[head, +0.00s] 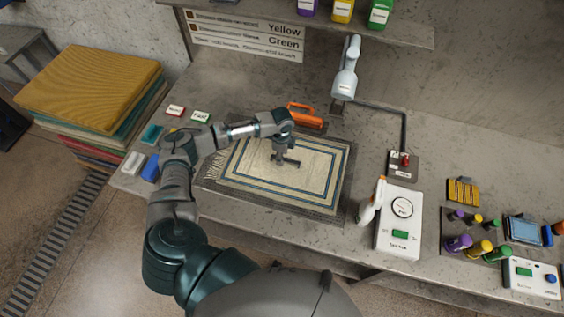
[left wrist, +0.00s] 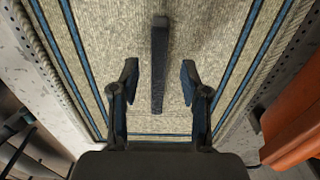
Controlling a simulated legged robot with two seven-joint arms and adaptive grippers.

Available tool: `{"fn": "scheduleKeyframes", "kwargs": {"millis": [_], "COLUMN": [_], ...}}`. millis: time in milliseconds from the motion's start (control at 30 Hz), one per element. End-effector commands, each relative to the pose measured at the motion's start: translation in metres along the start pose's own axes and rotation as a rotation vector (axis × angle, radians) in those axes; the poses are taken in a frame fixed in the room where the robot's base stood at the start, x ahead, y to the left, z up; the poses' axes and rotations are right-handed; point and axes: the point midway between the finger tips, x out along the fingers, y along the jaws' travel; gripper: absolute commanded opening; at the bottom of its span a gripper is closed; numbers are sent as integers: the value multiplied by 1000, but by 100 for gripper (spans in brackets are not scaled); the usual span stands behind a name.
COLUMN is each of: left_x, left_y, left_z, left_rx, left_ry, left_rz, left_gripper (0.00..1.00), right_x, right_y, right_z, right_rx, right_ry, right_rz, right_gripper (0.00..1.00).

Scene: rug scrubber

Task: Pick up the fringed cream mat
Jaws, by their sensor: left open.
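The cream mat (head: 240,172) lies flat on the grey worktop, with blue border stripes and a fringe at its left end. It fills most of the left wrist view (left wrist: 215,60). My left gripper (head: 285,159) is over the middle of the mat, pointing down. In the left wrist view its two fingers (left wrist: 159,75) are apart. A dark narrow bar (left wrist: 160,50) shows between them against the mat; I cannot tell whether they touch it. My right gripper is not in view.
An orange-handled tool (head: 305,116) lies behind the mat. A white spray head (head: 345,82) hangs above the back. A white control box (head: 400,222) stands right of the mat. Stacked folded mats (head: 90,82) stand at the left. Small coloured blocks (head: 152,134) lie near my left arm.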

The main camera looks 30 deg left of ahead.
Motion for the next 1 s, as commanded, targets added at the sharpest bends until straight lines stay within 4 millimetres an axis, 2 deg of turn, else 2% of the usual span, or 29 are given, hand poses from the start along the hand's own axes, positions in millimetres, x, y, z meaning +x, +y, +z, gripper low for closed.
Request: {"fn": "scheduleKeyframes", "kwargs": {"millis": [133, 400, 500, 600, 1000], "left_x": [17, 21, 22, 22, 21], "left_y": [0, 0, 0, 0, -1], "left_z": [-3, -2, 0, 0, 0], "left_rx": [2, 2, 2, 1, 1], "left_ry": [-2, -1, 1, 1, 0], "left_rz": [0, -2, -1, 0, -1], "left_gripper": [46, 46, 21, 0, 0], "right_x": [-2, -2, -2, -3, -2], "right_y": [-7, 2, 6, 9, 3], "right_z": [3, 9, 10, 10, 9], "right_rx": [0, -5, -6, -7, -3], "right_ry": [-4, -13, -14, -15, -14], "right_rz": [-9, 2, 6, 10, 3], "right_gripper": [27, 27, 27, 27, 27]}}
